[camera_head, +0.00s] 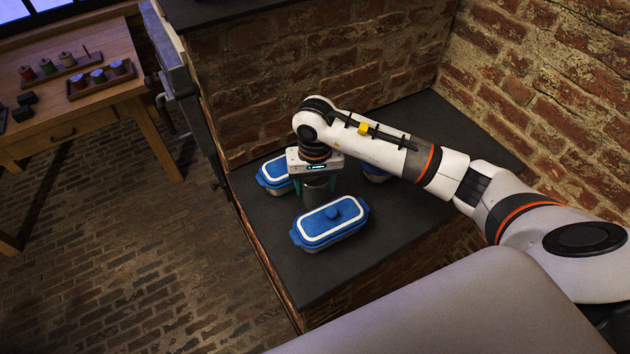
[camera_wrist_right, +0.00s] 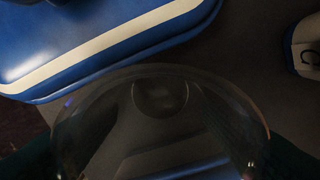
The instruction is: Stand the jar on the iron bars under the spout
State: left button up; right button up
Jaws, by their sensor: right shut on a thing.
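My right gripper (camera_head: 316,187) points down over the dark worktop, with its two teal fingers on either side of a clear, greyish glass jar (camera_head: 317,196). It is shut on the jar, which looks upright. Whether the jar's base touches the worktop I cannot tell. In the right wrist view the jar (camera_wrist_right: 160,100) fills the lower middle, its round rim close to the camera. I see neither the iron bars nor the spout in these views. My left gripper is not in view.
A blue lidded dish (camera_head: 330,222) stands just in front of the jar, another (camera_head: 272,174) behind left, and a third (camera_head: 376,174) is partly hidden by my arm. Brick walls close the back and right. The worktop (camera_head: 410,235) is clear to the right. A wooden table (camera_head: 85,105) stands far left.

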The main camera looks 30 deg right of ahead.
jog(key=shift+f, duration=0.15)
jog(key=o, duration=1.1)
jog(key=shift+c, duration=0.2)
